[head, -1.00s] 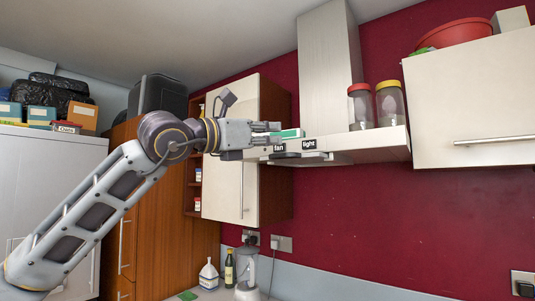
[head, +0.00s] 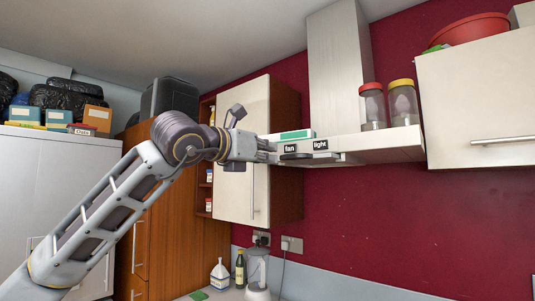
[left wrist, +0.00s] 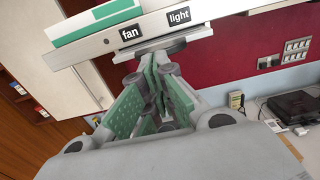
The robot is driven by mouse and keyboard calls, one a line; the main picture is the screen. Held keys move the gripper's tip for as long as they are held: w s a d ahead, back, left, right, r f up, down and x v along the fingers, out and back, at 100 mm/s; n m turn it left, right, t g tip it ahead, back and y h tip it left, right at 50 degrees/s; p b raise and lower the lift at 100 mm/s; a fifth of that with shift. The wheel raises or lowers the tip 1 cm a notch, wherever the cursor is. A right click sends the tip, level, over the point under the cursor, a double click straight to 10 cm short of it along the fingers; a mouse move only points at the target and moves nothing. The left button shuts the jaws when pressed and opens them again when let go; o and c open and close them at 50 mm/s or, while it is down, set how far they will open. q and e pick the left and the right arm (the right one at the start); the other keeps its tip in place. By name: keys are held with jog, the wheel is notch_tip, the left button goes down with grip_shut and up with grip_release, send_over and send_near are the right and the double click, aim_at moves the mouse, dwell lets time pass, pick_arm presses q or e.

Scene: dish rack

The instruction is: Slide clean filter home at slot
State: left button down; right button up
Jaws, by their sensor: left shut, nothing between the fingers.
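The cooker hood (head: 375,148) has a front edge labelled "fan" and "light". Under this edge a flat grey filter with a dark rounded front tab (head: 295,156) sticks out slightly; the tab also shows in the left wrist view (left wrist: 172,46). How deep the filter sits in its slot is hidden. My left gripper (head: 272,150) is at the hood's left front, close to the tab. Its green-padded fingers (left wrist: 155,75) are shut and empty, with their tips just in front of the tab. I cannot tell whether they touch it. My right gripper is not in view.
A green and white box (head: 291,135) lies on the hood's top, with two jars (head: 388,105) farther right. A cream wall cupboard (head: 243,165) stands left of the hood. Bottles and a blender (head: 257,270) are on the counter below. Space under the hood is clear.

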aim_at(296, 157)
pick_arm(q)
jog(key=shift+w+d, duration=0.1)
jog(key=shift+w, duration=0.1)
jog(key=shift+p+x, duration=1.85)
jog(key=shift+x, duration=0.7)
jog(key=shift+b, duration=0.45)
jog(key=shift+p+x, duration=1.05)
jog(key=shift+x, duration=2.4)
dwell(0.3)
